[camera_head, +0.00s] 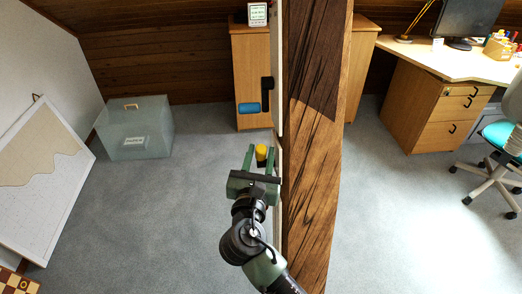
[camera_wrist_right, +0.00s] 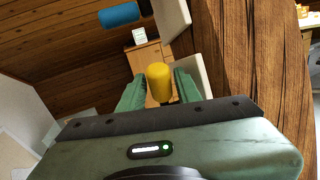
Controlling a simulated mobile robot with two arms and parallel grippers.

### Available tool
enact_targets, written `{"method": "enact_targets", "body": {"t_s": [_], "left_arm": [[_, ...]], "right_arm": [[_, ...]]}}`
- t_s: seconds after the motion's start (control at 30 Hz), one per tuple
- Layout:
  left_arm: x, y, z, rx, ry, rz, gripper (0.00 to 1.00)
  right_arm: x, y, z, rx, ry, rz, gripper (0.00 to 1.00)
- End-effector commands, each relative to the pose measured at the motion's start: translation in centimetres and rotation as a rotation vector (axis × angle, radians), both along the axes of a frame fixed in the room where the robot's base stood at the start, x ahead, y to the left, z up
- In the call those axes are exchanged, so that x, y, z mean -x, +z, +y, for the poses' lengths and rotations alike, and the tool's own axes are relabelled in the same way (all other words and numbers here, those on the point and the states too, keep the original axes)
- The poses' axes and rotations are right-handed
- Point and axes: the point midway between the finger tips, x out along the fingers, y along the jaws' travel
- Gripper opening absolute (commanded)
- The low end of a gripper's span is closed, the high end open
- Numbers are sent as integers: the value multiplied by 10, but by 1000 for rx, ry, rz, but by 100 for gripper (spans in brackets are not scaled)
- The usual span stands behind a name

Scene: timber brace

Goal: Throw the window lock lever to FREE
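A yellow knob (camera_head: 261,152) with a dark base sits low beside the edge of a pale panel next to the timber post. It also shows in the right wrist view (camera_wrist_right: 159,83). My right gripper (camera_head: 261,150) is open, its green fingers one on each side of the knob. Gaps show between the knob and the fingers, so it does not look gripped. A blue handle (camera_head: 249,108) on a black mount (camera_head: 267,90) is higher on the panel; it shows at the upper left in the wrist view (camera_wrist_right: 119,15). No FREE marking is readable. My left gripper is not in view.
A thick timber post (camera_head: 315,150) stands just right of my right arm. A wooden cabinet (camera_head: 250,60) is behind. A translucent box (camera_head: 135,130) and a leaning board (camera_head: 40,180) are at left, a desk (camera_head: 440,62) and chair (camera_head: 492,165) at right. Carpet between is clear.

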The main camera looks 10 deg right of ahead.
Motion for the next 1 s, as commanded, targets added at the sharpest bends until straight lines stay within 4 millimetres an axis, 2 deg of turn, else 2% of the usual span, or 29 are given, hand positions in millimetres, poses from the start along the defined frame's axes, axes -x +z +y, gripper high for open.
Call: {"method": "enact_targets", "body": {"t_s": [0.13, 0.37, 0.43, 0.5, 1.0], "left_arm": [[-1, 1, 0, 0, 1, -1, 36], [-3, 1, 0, 1, 1, -5, 36], [-4, 1, -1, 1, 1, -7, 36], [-5, 1, -1, 1, 1, -8, 36], [-6, 1, -3, 4, 0, -9, 36]], "right_arm": [[-9, 0, -2, 0, 0, 1, 34], [-9, -1, -3, -1, 0, 1, 34], [-9, -1, -3, -1, 0, 1, 20], [-9, -1, -3, -1, 0, 1, 0], [-9, -1, -2, -1, 0, 2, 0]]}}
